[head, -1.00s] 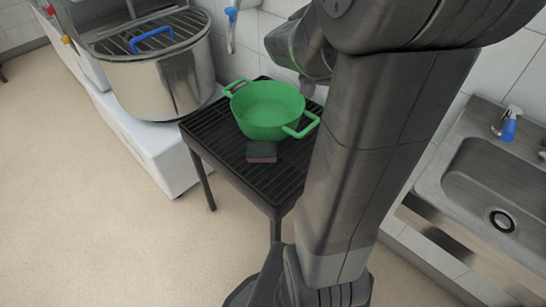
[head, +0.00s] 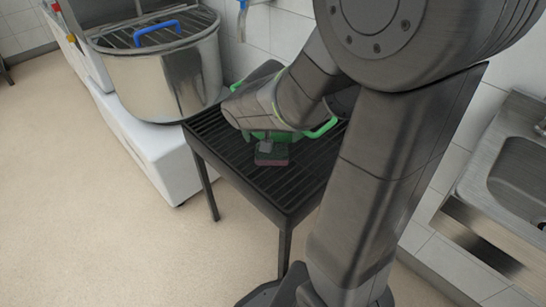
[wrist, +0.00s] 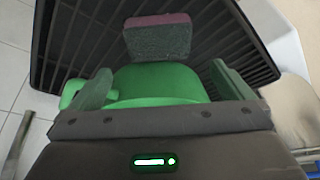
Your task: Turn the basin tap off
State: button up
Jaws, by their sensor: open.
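The basin (head: 520,190) is a steel sink at the right edge of the head view, partly cut off. A small part of the tap (head: 541,128) shows at that edge; its blue lever is out of view, so its setting cannot be seen. I cannot tell whether the fingers touch the pot.
The sponge also shows in the wrist view (wrist: 157,36). A large steel vessel with a blue handle (head: 160,75) stands at left. The floor at left is clear.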

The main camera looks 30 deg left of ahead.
aim_at(272, 154)
jog(key=b+x, duration=0.2)
jog(key=x, duration=0.7)
jog(key=shift+w+d, duration=0.1)
jog(key=shift+r, duration=0.1)
jog(key=shift+c, duration=0.4)
jog(key=c, duration=0.8)
jog(key=shift+r, duration=0.2)
